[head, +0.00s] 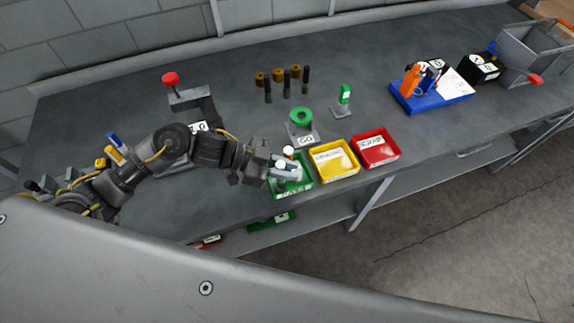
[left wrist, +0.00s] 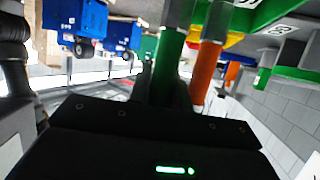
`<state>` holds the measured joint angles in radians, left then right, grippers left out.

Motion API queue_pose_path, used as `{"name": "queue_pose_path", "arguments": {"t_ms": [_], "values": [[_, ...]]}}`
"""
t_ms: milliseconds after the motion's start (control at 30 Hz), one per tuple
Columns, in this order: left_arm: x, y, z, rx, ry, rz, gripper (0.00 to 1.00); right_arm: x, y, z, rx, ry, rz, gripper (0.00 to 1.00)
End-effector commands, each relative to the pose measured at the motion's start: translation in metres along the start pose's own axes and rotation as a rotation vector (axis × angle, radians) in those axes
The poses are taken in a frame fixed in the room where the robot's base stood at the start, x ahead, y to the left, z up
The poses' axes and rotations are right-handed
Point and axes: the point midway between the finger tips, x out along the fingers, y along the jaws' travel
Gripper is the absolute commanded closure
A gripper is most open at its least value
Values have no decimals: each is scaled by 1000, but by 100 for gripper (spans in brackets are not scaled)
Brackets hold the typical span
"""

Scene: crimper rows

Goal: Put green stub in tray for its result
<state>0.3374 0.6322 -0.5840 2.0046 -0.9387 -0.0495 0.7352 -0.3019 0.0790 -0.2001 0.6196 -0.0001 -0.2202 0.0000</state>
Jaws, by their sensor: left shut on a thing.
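My left gripper (head: 284,169) is over the green tray (head: 304,188), at its upper left part. It is shut on the green stub (left wrist: 168,65), which shows as a dark green cylinder in front of the jaws in the left wrist view. In the head view the gripper mostly hides the stub; small white round tips show there. I cannot tell whether the stub touches the tray. The yellow tray (head: 350,172) and the red tray (head: 390,156), labelled SCRAP, stand to the right. My right gripper is not in view.
A green ring gauge (head: 301,116) marked GO stands behind the trays, with a small green-topped stand (head: 344,94) beside it. Several dark and brass pieces (head: 285,83) stand farther back. A blue tool holder (head: 436,97) is at right. An orange cylinder (left wrist: 207,75) shows beside the stub.

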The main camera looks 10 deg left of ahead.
Motion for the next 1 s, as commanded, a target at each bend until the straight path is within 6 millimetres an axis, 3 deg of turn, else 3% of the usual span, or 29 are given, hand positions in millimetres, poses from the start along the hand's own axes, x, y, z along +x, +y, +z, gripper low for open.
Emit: {"name": "queue_pose_path", "arguments": {"t_ms": [333, 367, 400, 767, 1000], "values": [[2, 0, 3, 1, 2, -1, 100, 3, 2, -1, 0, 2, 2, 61], [1, 0, 3, 1, 1, -1, 76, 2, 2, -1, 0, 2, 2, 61], [1, 0, 3, 1, 1, -1, 71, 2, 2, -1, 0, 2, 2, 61], [-3, 0, -2, 1, -1, -2, 71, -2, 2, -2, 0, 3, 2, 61], [-46, -1, -4, -1, -4, -4, 71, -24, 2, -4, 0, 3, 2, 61]]}}
